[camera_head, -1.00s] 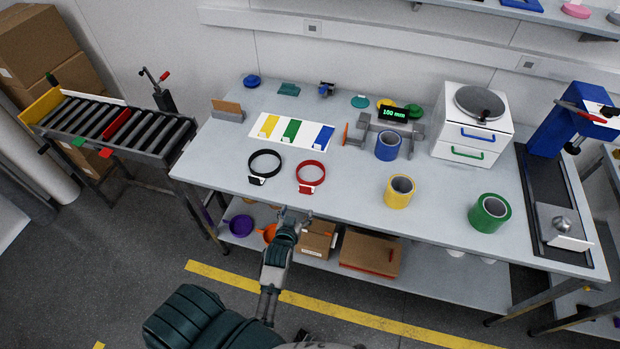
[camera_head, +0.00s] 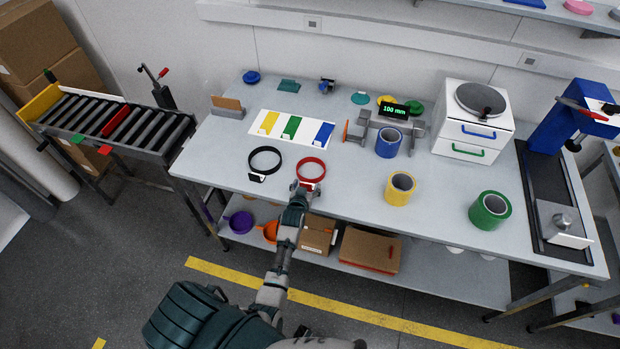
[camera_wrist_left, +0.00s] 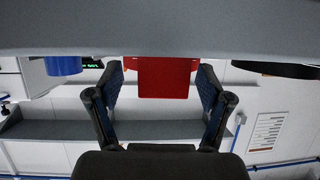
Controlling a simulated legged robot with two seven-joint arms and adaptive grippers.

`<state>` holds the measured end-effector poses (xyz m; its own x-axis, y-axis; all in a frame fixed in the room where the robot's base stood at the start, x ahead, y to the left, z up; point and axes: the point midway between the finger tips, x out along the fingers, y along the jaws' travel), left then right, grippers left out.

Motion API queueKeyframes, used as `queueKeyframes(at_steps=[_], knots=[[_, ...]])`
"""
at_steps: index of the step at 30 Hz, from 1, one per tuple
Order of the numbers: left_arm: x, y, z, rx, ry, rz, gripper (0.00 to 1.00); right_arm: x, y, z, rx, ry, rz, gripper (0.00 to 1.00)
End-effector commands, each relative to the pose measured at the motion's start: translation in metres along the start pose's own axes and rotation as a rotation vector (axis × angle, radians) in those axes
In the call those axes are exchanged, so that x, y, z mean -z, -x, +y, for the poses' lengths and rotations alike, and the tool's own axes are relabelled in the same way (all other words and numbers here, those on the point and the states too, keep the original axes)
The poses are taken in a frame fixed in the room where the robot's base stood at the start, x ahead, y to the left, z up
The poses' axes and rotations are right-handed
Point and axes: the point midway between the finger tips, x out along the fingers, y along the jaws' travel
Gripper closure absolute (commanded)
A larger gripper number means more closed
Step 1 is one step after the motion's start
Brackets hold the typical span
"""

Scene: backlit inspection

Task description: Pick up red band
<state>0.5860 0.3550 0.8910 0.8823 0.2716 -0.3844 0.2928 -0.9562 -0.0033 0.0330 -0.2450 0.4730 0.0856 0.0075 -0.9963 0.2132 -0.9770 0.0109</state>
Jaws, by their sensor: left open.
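The red band (camera_head: 324,171) is a ring on the grey bench (camera_head: 350,215), near its front edge, right of a black band (camera_head: 279,156). My left gripper (camera_head: 304,187) is at the near side of the red band and covers part of its front. In the left wrist view, the red band's flat red part (camera_wrist_left: 163,80) shows between the two fingers of my open left gripper (camera_wrist_left: 160,92). Gaps show on both sides of it, so the fingers do not appear closed on it. My right gripper is not in view.
A yellow roll (camera_head: 399,188), a blue roll (camera_head: 388,143) and a green roll (camera_head: 490,211) stand to the right. A white card with coloured strips (camera_head: 307,131) and a measuring device with a display (camera_head: 394,110) lie behind. Boxes and bowls sit on the shelf below.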

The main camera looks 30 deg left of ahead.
Motion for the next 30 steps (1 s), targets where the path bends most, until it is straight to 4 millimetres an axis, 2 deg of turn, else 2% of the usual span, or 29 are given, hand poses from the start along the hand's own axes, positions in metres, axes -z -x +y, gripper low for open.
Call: queueKeyframes(at_steps=[5,9,12,23,30], knots=[[0.000,0.001,0.000,0.001,0.000,0.000,0.21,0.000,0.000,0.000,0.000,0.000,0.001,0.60],[0.000,0.001,0.001,0.001,-0.001,0.001,0.56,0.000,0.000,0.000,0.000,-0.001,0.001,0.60],[0.000,0.001,0.001,0.001,-0.001,0.000,0.76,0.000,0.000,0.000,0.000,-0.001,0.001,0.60],[0.002,0.001,0.001,0.001,-0.001,0.001,0.76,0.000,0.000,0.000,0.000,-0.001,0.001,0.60],[0.021,0.009,0.001,0.000,0.000,0.004,0.76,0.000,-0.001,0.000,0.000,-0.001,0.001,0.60]])
